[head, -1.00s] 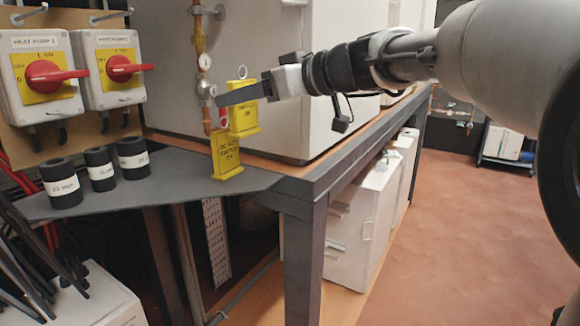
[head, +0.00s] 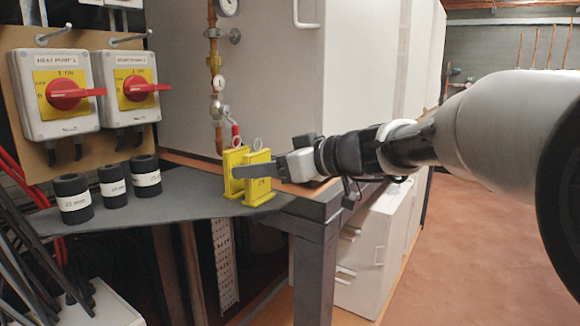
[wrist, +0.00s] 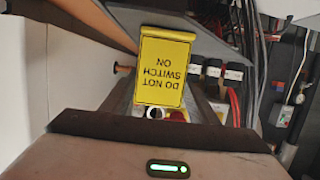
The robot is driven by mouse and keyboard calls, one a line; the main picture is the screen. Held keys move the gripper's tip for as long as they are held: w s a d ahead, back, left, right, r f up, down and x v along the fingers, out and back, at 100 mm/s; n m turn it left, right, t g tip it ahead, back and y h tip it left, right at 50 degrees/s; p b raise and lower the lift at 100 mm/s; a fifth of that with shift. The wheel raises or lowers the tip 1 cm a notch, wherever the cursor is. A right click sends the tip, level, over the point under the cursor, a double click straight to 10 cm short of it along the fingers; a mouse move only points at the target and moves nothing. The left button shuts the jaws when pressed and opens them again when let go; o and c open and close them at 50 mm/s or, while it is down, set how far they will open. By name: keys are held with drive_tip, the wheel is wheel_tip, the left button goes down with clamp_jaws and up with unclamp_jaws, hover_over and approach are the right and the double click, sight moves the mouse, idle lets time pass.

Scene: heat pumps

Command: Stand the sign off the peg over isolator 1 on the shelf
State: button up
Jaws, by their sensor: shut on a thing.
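Two yellow signs are at the right end of the grey shelf (head: 190,208). My gripper (head: 245,172) is shut on the right-hand sign (head: 259,186), its dark finger crossing the front of it. This sign is upright, its foot at or just above the shelf; contact cannot be told. The other sign (head: 231,184) stands close beside it on the left. In the wrist view the held sign (wrist: 162,72) reads "DO NOT SWITCH ON", upside down. Isolator 1 (head: 57,92), with a red handle, is the left one on the board. The peg over it (head: 54,35) is bare.
A second isolator (head: 128,88) is beside it, under another bare peg (head: 128,40). Several black labelled cylinders, one of them here (head: 73,199), stand on the shelf's left part. A copper pipe with a valve (head: 217,105) rises behind the signs. A white cabinet (head: 300,90) stands behind.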

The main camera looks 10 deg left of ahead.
drive_tip(key=shift+f+b, duration=0.2)
drive_tip(key=shift+b, duration=0.1)
drive_tip(key=o, duration=0.9)
drive_tip(key=shift+c, duration=0.2)
drive_tip(key=shift+r, duration=0.1)
drive_tip(key=shift+r+p, duration=0.15)
drive_tip(key=shift+p, duration=0.2)
drive_tip(key=v, duration=1.2)
drive_tip(key=s+d+f+m+h, duration=1.3)
drive_tip(key=s+d+f, duration=0.7)
drive_tip(key=d+f, duration=0.1)
drive_tip(key=shift+s+f+m+h+b, duration=0.2)
drive_tip(key=shift+f+m+h+b, duration=0.05)
drive_tip(key=shift+m+h+b, duration=0.1)
drive_tip(key=shift+d, duration=0.1)
